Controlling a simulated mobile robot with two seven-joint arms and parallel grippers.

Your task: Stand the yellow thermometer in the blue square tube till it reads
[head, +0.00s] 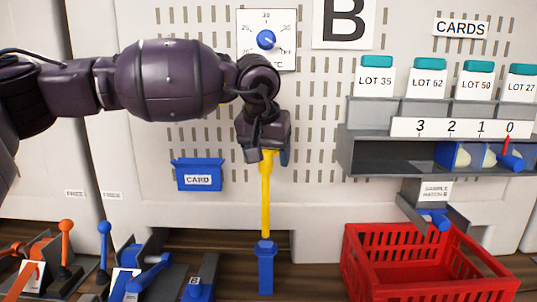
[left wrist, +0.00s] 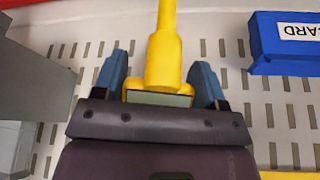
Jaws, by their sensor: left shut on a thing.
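The yellow thermometer (head: 265,200) hangs upright below my left gripper (head: 265,155), which is shut on its wide head. In the left wrist view, the thermometer (left wrist: 164,62) lies between the blue fingers of my left gripper (left wrist: 160,78). A grey-green display shows on its head, with no readable figure. The blue square tube (head: 265,272) stands upright directly below, with a wider collar at its top. The thermometer's lower end meets the collar in the picture; I cannot tell how far it is inside. My right gripper is not in view.
A blue CARD holder (head: 198,176) is on the perforated wall. A dial panel (head: 284,58) is behind my left arm. Levers (head: 66,245) stand at lower left. A red crate (head: 375,278) is right of the tube, below a grey shelf (head: 365,155).

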